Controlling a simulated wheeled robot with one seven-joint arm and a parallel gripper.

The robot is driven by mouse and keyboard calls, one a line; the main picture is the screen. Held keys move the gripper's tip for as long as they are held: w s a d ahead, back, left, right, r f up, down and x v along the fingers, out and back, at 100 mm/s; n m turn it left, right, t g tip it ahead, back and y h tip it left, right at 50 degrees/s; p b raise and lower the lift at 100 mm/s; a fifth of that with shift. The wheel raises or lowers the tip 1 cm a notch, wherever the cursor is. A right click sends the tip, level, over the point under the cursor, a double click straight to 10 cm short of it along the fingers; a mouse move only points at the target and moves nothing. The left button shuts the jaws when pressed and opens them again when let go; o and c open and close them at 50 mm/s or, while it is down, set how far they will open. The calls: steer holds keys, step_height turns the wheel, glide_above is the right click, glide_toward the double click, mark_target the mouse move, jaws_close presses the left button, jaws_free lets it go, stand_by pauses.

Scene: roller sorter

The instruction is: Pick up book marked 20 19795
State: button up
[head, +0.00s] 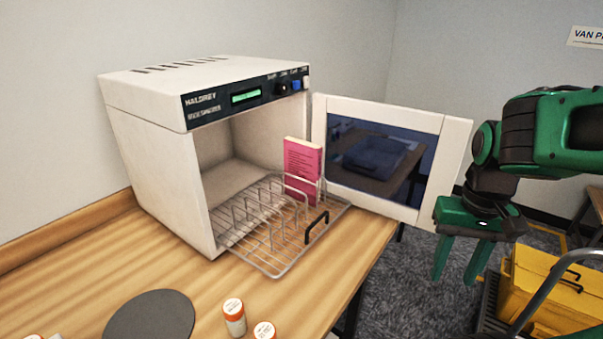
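A pink book (303,166) stands upright in the right end of a wire rack (276,262), in front of the opening of a white cabinet machine. Small text shows on its cover, but I cannot read a number there. My gripper (456,281) hangs at the right, fingers pointing down, past the open door and apart from the book. Its two green fingers are spread with nothing between them.
The white machine (160,165) stands on a wooden table (240,285), its door (457,165) swung open between the book and my gripper. A yellow crate (550,300) is at lower right.

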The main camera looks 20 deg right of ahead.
steer(key=n+t+y, duration=0.7)
steer(key=n+t, duration=0.3)
steer(key=n, duration=0.3)
glide_toward(320, 152)
steer(key=x, duration=0.5)
steer(key=shift+w+a+f, duration=0.15)
steer(key=shift+f, duration=0.25)
steer(key=shift+n+t, duration=0.3)
steer(key=x, duration=0.4)
steer(key=shift+w+a+r, duration=0.15)
steer(key=shift+w+a, duration=0.05)
steer(key=shift+a, duration=0.1)
steer(key=shift+d+f+x, duration=0.1)
steer(key=shift+f+x, duration=0.05)
steer(key=shift+x, duration=1.45)
steer(key=shift+d+f+x, duration=0.1)
steer(key=shift+f+x, duration=0.1)
steer(key=shift+x, duration=1.4)
steer(key=shift+s, duration=0.1)
jaws_close()
